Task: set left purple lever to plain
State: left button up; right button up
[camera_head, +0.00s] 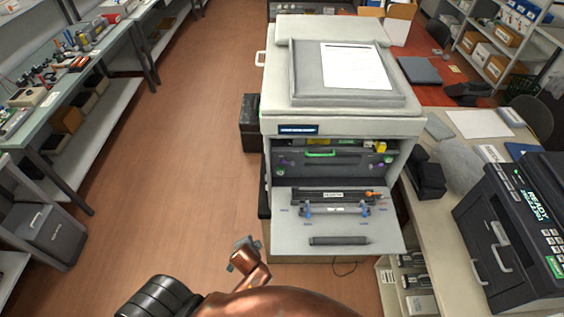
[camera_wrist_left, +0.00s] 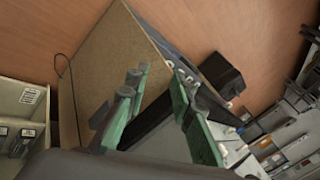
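A copier (camera_head: 340,113) stands with its front open and its front cover (camera_head: 288,240) folded down. Inside the opening, small purple spots, apparently the levers, show at the left (camera_head: 287,163) and right (camera_head: 367,160). They are too small to tell which setting they have. My left arm's copper links show at the bottom of the head view, in front of and below the open cover. In the left wrist view my left gripper (camera_wrist_left: 158,112) has its green-padded fingers apart, with nothing clearly between them. The copier's tan and pale panels lie beyond them. My right gripper is not in view.
A black toner bar (camera_head: 338,241) lies on the folded-down cover, below a dark cartridge unit (camera_head: 333,196) with blue levers. A side table with a black machine (camera_head: 525,230) stands at the right. The floor (camera_head: 185,170) left of the copier is clear.

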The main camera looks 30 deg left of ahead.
pick_arm(q)
jog(key=w+r+m+t+y, duration=0.2)
jog(key=w+r, duration=0.2)
jog(key=r, duration=0.5)
jog(key=m+t+y+p, duration=0.25)
jog(key=m+t, duration=0.35)
jog(key=m, duration=0.4)
send_near(283, 163)
jog(key=w, duration=0.2)
jog(key=x, duration=0.6)
jog(key=shift+a+f+b, duration=0.3)
jog(key=shift+a+b, duration=0.05)
jog(key=shift+a, duration=0.25)
jog(key=shift+w, duration=0.1)
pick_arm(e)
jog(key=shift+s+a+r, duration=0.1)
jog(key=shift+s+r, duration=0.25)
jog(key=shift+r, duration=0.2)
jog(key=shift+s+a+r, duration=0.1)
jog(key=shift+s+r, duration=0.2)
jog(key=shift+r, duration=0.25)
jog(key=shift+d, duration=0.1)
pick_arm(q)
grip_shut()
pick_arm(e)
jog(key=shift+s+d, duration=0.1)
